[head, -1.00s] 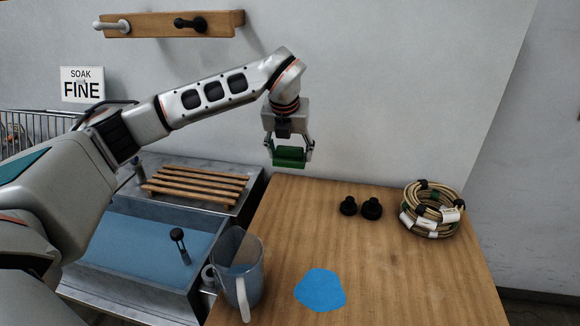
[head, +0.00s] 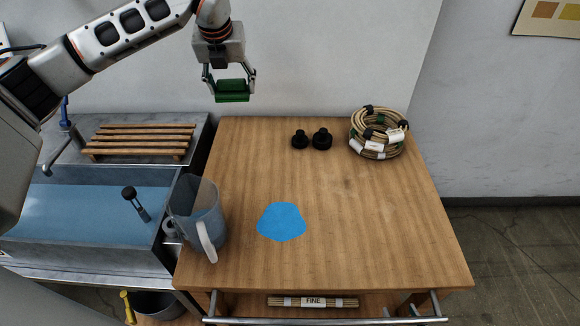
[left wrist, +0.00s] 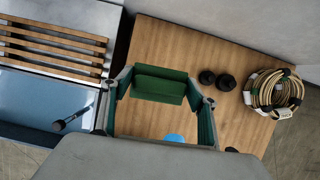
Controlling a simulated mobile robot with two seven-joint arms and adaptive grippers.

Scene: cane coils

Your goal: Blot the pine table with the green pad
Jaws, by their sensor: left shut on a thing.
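The pine table (head: 350,235) stands in the middle of the head view, with a flat blue patch (head: 282,222) on its top. My left gripper (head: 232,88) is shut on the green pad (head: 232,96) and holds it in the air above the table's far left part. The pad also shows between the fingers in the left wrist view (left wrist: 160,86), where the blue patch (left wrist: 174,137) is partly hidden behind the gripper body. My right gripper is in neither view.
A clear jug (head: 197,215) stands at the table's left edge beside the water-filled sink (head: 80,215). Two black knobs (head: 311,139) and a cane coil (head: 379,133) stand toward the back. A wooden rack (head: 140,140) lies behind the sink. The table's right front is clear.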

